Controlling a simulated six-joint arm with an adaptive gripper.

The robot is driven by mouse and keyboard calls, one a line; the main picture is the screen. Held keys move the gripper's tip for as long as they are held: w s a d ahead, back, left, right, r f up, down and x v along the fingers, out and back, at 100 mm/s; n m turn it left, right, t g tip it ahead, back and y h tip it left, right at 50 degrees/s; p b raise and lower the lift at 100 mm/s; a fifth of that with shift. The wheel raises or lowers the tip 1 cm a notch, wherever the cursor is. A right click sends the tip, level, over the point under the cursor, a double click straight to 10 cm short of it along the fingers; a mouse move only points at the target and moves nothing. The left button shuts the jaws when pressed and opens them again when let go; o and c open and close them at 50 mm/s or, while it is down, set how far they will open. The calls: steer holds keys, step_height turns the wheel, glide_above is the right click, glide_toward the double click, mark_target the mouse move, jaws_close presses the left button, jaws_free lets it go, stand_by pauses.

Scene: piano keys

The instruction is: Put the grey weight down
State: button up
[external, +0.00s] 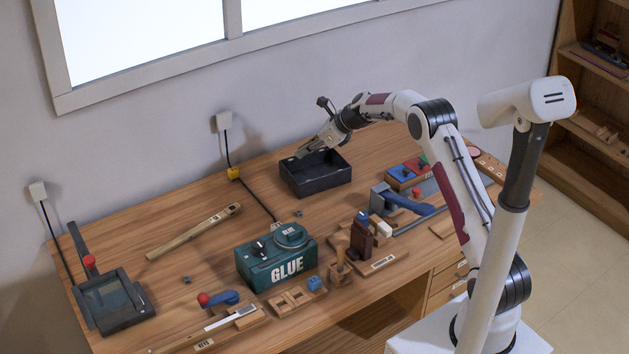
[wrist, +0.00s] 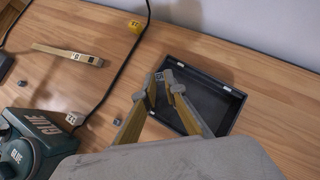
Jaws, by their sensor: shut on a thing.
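My gripper (external: 303,151) is at the back of the table, above the left rear part of an open black tray. In the wrist view its two fingers (wrist: 161,84) come close together over the left side of the tray (wrist: 222,118). They are shut on a small grey piece, which looks like the grey weight (wrist: 159,76). It is mostly hidden by the fingertips. The tray (external: 316,181) stands on the table near the wall, and the part of its floor that shows looks empty.
Small grey cubes lie on the table, one (external: 299,213) in front of the tray and one (external: 186,279) farther left. A green glue box (external: 277,262), a black cable (external: 258,200) and a wooden stick (external: 195,231) are nearby. Bare table lies left of the tray.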

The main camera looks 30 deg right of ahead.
steer(key=d+m, duration=0.1)
steer(key=d, duration=0.1)
steer(key=d+h, duration=0.1)
steer(key=w+d+m+t, duration=0.1)
steer(key=d, duration=0.1)
steer(key=shift+d+f+m+h, duration=0.15)
steer(key=shift+d+m+h, duration=0.15)
steer(key=shift+f, duration=0.15)
glide_above(310, 174)
steer(key=s+d, duration=0.1)
steer(key=s, duration=0.2)
steer(key=shift+w+d+f, duration=0.1)
steer(key=shift+f, duration=2.9)
steer(key=shift+f, duration=0.15)
steer(key=shift+f, duration=1.75)
steer(key=shift+f, duration=0.1)
